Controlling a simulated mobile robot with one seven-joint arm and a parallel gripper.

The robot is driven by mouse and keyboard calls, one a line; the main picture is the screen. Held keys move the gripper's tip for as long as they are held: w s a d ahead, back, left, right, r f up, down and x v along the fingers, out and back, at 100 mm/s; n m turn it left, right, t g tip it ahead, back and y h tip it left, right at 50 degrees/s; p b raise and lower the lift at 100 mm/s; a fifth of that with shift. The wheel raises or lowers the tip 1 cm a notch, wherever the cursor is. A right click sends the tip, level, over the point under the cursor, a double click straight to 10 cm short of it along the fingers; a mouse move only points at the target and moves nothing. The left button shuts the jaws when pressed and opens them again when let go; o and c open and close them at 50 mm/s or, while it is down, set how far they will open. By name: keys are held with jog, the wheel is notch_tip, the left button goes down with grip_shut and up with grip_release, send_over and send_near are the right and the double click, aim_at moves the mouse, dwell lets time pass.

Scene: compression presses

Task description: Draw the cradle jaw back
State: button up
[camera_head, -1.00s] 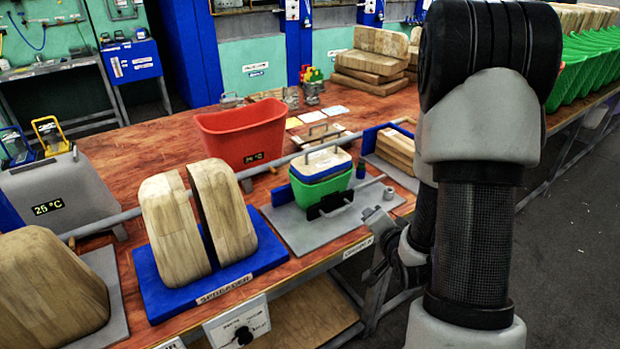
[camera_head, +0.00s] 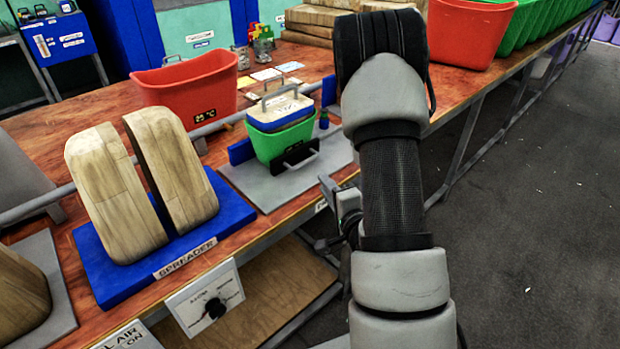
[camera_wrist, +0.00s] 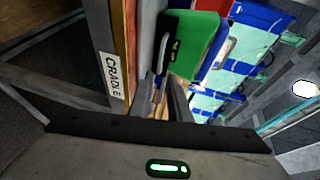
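The cradle is a grey plate (camera_head: 262,190) on the bench, holding a green tub (camera_head: 278,142) with a blue-rimmed pale insert (camera_head: 280,110). Its black jaw (camera_head: 300,153) with a grey bar handle (camera_head: 297,164) stands against the tub's front side. In the wrist view the green tub (camera_wrist: 192,40) and the pale handle (camera_wrist: 163,48) appear ahead of my fingers. My gripper (camera_wrist: 168,85) looks open, its two dark fingers apart with nothing seen between them. In the head view my gripper (camera_head: 335,200) is at the plate's near right corner, partly hidden by my arm.
A CRADLE label (camera_wrist: 113,77) marks the bench edge. The spreader's wooden blocks (camera_head: 118,195) stand on a blue base (camera_head: 110,280) at left. A red tub (camera_head: 190,90) sits behind, with a grey rail between. The floor (camera_head: 530,220) at right is clear.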

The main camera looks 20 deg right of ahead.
aim_at(308, 162)
jog(key=w, duration=0.4)
jog(key=w+f, duration=0.1)
jog(key=w, duration=0.3)
jog(key=w+f, duration=0.1)
jog(key=w, duration=0.3)
jog(key=shift+w, duration=0.1)
grip_shut()
